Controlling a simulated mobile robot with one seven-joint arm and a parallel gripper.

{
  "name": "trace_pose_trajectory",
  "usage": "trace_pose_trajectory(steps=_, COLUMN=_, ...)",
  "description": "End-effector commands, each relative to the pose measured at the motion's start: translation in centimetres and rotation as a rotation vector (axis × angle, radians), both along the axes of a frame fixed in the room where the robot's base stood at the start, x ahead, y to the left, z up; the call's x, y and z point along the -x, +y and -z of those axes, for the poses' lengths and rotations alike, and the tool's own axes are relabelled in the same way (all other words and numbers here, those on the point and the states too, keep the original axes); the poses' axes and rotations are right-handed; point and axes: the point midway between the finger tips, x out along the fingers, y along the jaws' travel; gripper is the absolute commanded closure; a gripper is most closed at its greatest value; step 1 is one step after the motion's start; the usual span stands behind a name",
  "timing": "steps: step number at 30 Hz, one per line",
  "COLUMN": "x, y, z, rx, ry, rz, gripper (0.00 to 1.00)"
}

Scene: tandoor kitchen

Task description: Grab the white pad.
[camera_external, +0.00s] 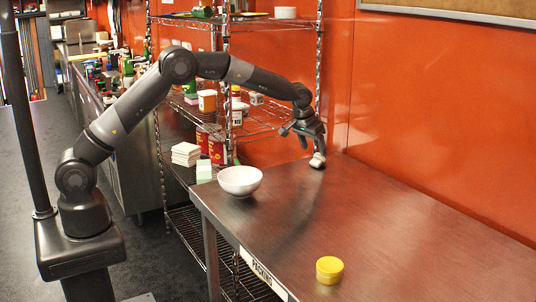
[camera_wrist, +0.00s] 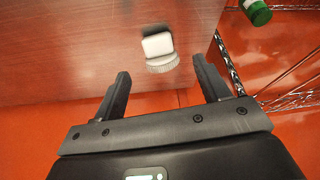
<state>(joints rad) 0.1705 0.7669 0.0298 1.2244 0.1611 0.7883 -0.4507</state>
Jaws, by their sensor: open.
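The white pad (camera_external: 317,160) is a small pale piece on the steel table, near its far edge by the orange wall. In the wrist view the white pad (camera_wrist: 157,44) has a squarish white face, with a grey ridged round edge beside it. My gripper (camera_external: 311,143) is just above the pad in the external view, fingers pointing down. In the wrist view my gripper (camera_wrist: 161,67) has its two fingers wide apart, with the pad ahead between the fingertips. Nothing is held. I cannot tell whether a fingertip touches the pad.
A white bowl (camera_external: 240,180) stands at the table's left edge, and a yellow round container (camera_external: 329,269) is at the front. A wire shelf (camera_external: 262,128) with several items stands behind the table. A green-capped item (camera_wrist: 257,12) shows at upper right. The table's middle is clear.

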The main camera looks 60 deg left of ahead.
Motion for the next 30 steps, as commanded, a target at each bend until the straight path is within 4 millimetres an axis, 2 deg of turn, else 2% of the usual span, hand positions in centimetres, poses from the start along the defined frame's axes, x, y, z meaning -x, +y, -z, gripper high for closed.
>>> trace_pose_trajectory(steps=5, x=-0.5, y=0.1, z=1.2, rx=0.0, ry=0.0, rz=0.0, gripper=0.31)
trace_pose_trajectory(steps=13, x=-2.0, y=0.4, z=4.7, rx=0.0, ry=0.0, rz=0.0, gripper=0.31)
trace_pose_trajectory(steps=21, x=-2.2, y=0.4, z=5.1, rx=0.001, ry=-0.001, rz=0.0, gripper=0.31)
trace_pose_trajectory(steps=30, x=-2.2, y=0.4, z=5.1, rx=0.001, ry=-0.001, rz=0.0, gripper=0.56)
